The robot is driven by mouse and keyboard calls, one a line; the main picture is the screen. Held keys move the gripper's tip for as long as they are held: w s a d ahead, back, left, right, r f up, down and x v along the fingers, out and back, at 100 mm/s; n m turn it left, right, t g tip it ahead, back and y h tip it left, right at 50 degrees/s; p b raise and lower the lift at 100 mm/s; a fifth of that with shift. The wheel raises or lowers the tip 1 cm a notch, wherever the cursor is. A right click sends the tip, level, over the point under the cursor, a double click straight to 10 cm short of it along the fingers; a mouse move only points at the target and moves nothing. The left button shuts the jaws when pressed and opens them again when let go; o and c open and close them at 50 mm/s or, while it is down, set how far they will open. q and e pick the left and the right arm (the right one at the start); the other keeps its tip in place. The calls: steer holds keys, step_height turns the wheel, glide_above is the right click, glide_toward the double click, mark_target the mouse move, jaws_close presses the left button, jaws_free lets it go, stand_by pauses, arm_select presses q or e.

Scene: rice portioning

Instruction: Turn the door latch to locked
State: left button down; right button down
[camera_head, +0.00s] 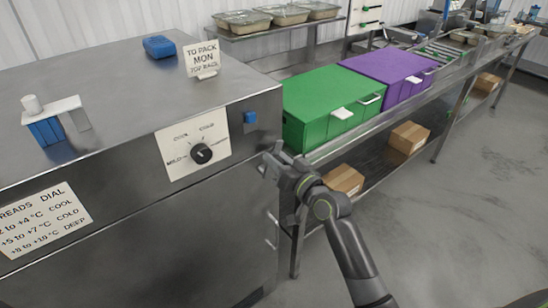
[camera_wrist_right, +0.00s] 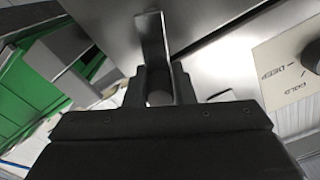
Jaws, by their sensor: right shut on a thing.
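My right gripper (camera_head: 272,160) is at the right front edge of the steel cabinet (camera_head: 190,235), just below its dial panel. In the wrist view the fingers of my right gripper (camera_wrist_right: 160,92) are closed around a grey rounded piece, with a flat metal bar (camera_wrist_right: 152,45) standing out beyond them. This looks like the door latch. In the head view the gripper hides the latch, so I cannot tell its angle there. My left gripper is not in view.
The dial (camera_head: 201,153) sits on a white panel left of my gripper. A green box (camera_head: 330,95) and a purple box (camera_head: 390,68) stand on the bench to the right. Cardboard boxes (camera_head: 408,137) are on the lower shelf. The floor at right is clear.

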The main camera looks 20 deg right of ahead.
steer(key=m, duration=0.1)
steer(key=d+m, duration=0.1)
steer(key=m, duration=0.1)
steer(key=shift+w+f+p, duration=0.15)
steer(key=shift+w+p, duration=0.05)
steer(key=shift+p, duration=0.2)
steer(key=m, duration=0.1)
steer(key=d+f+m, duration=0.1)
steer(key=m, duration=0.1)
steer(key=shift+w+m+p, duration=0.2)
steer(key=shift+m+p, duration=0.1)
steer(key=shift+w+d+f+m, duration=0.15)
steer(key=shift+f+m, duration=0.3)
steer(key=shift+m, duration=0.8)
steer(key=shift+d+f+m, duration=0.1)
steer(key=shift+f+m, duration=0.3)
steer(key=shift+m, duration=0.9)
steer(key=shift+w+d+f+m, duration=0.15)
steer(key=shift+f+m, duration=0.3)
steer(key=shift+m, duration=0.8)
steer(key=shift+s, duration=0.1)
steer(key=shift+f, duration=0.15)
steer(key=c, duration=1.5)
jaws_free()
steer(key=shift+o, duration=1.2)
steer(key=shift+f, duration=0.15)
